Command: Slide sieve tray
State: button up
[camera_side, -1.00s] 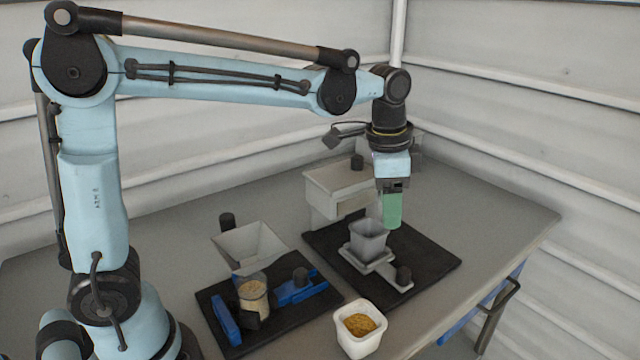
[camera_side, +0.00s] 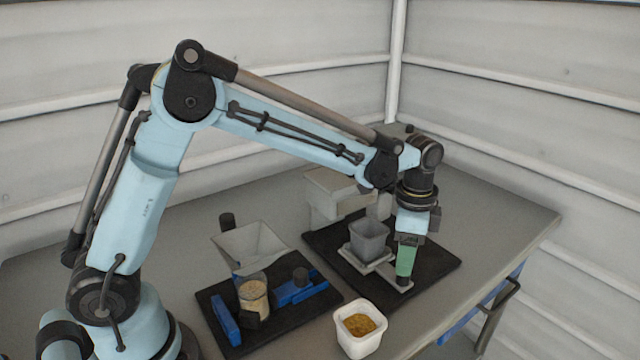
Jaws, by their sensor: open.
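A light grey sliding tray (camera_side: 386,271) lies on the black mat on the right, with a dark round knob (camera_side: 406,281) at its front right end. A grey square cup (camera_side: 368,242) stands on the tray's back part. My gripper (camera_side: 405,273), with green fingers, points down at the knob. Its tips are at or just above the knob and cover part of it. It is open; the gap between the fingers is hard to see from this side. I cannot tell whether the fingers touch the knob.
A pale box-shaped housing (camera_side: 335,190) stands behind the cup. A hopper funnel (camera_side: 250,247) over a jar of pale grains (camera_side: 253,297) and blue parts (camera_side: 295,290) stand on the left mat. A white tub of brown grains (camera_side: 360,328) is at the front edge.

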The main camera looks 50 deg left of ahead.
aim_at(379, 259)
jog(key=shift+f, duration=1.7)
grip_shut()
